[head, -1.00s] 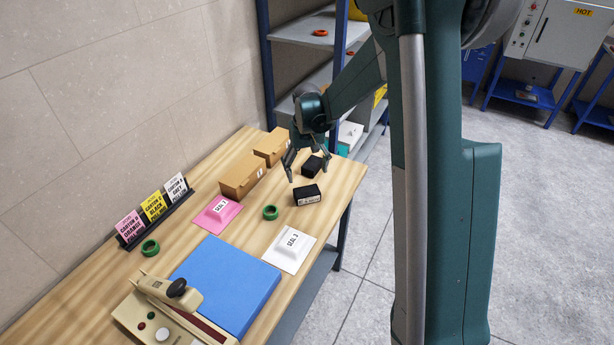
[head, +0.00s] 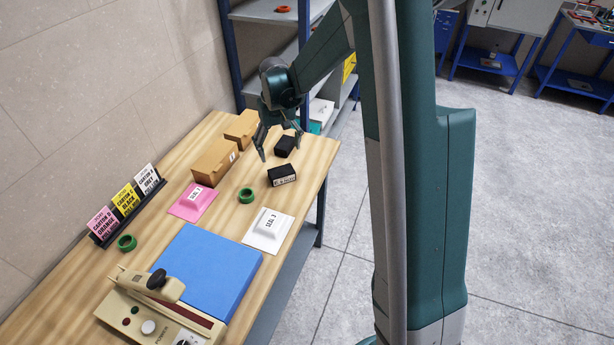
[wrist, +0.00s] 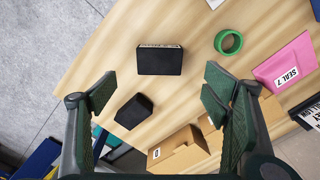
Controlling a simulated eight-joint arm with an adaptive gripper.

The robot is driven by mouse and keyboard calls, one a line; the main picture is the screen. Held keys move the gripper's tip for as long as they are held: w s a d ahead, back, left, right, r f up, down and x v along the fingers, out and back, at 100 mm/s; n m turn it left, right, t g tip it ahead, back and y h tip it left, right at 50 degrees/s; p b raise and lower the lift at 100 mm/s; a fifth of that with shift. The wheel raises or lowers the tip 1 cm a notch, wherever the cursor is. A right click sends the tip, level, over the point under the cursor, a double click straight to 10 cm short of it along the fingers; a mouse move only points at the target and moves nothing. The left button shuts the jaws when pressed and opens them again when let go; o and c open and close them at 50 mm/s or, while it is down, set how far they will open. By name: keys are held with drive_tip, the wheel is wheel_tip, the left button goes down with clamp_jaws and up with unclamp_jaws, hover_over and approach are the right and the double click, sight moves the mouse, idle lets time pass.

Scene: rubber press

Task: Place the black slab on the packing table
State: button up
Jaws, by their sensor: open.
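Two black slabs lie on the wooden packing table (head: 205,147). The nearer slab (head: 282,176) has a white label on its side, and it also shows at the top middle of the wrist view (wrist: 160,61). The farther slab (head: 285,146) shows in the wrist view (wrist: 134,111) near the left finger. My gripper (head: 281,150) is open and empty above the far end of the table. In the wrist view its fingers (wrist: 160,95) stand wide apart, with both slabs showing between them. I cannot tell its exact height above the table.
Two cardboard cartons (head: 215,163) stand left of my gripper. A green ring (head: 247,195), pink seal pad (head: 193,203), white seal pad (head: 268,230), blue mat (head: 207,279) and sealing press (head: 150,310) occupy the nearer table. A card rack (head: 129,208) stands by the wall.

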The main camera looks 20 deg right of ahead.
drive_tip(key=s+a+r+t, duration=0.2)
drive_tip(key=s+r+t, duration=0.1)
drive_tip(key=s+r, duration=1.35)
drive_tip(key=s+r+t, duration=0.2)
drive_tip(key=s+t, duration=0.2)
drive_tip(key=s, duration=1.5)
drive_tip(key=shift+s+a+r, duration=0.15)
drive_tip(key=shift+s+a, duration=0.1)
drive_tip(key=shift+a, duration=0.1)
